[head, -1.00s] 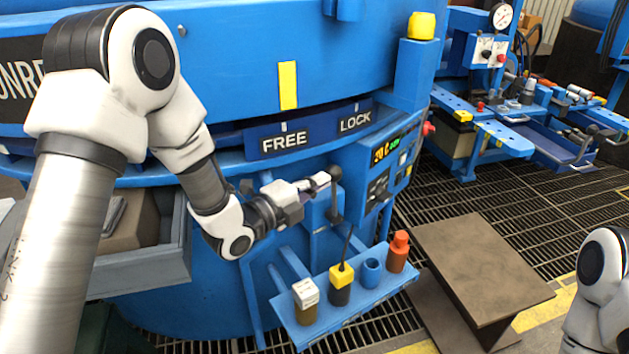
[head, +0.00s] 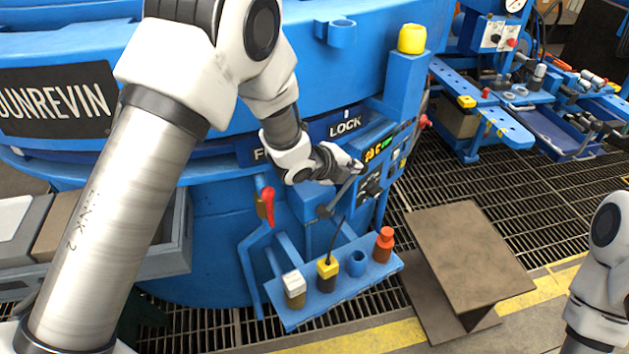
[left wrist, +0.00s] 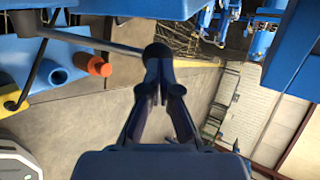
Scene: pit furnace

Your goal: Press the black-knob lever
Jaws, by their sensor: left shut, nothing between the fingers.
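The black-knob lever (head: 341,192) is on the blue furnace front, left of the control panel. Its dark pivot end is low and its rod leans up to the right. My left gripper (head: 353,167) is shut and empty at the lever's upper end, and largely hides the knob in the head view. In the left wrist view the round black knob (left wrist: 158,50) sits right at the closed fingertips (left wrist: 159,72), with the grey rod running off to the left. The fingers seem to touch the knob but are not around it. My right gripper is out of view.
The display panel (head: 374,172) is close on the right. A brown plate stand (head: 470,250) stands on the grated floor.

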